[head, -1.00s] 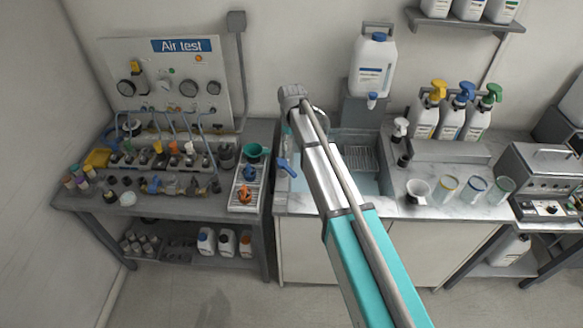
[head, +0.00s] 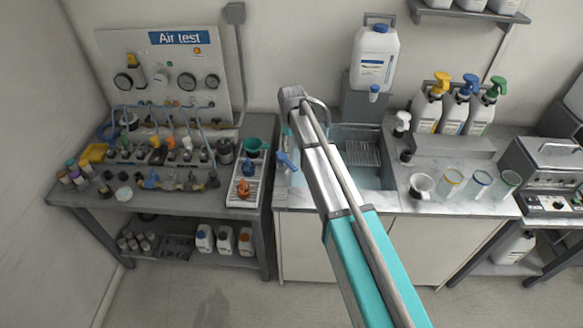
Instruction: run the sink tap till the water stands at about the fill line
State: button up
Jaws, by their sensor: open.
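The sink (head: 388,168) is set in the pale counter, behind and to the right of my arm. Its basin shows bluish grey, with a ribbed rack at the back; I cannot make out a water level or a fill line. A curved metal pipe that looks like the tap spout (head: 322,103) shows just right of my arm's upper end. A blue lever-like piece (head: 287,161) stands at the sink's left edge; I cannot tell whether it is the tap handle. My arm crosses in front of the sink and hides its left part. My gripper is hidden behind the arm.
A white rack (head: 248,190) with a green cup and an orange piece stands left of the sink. A cup (head: 421,186) and glass beakers (head: 480,183) stand right of it. A large white jug (head: 376,55) stands behind. Spray bottles (head: 455,110) stand at the back right.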

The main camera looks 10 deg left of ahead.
aim_at(291, 165)
jog(key=shift+f+b, duration=4.65)
jog(key=shift+f, duration=0.25)
grip_shut()
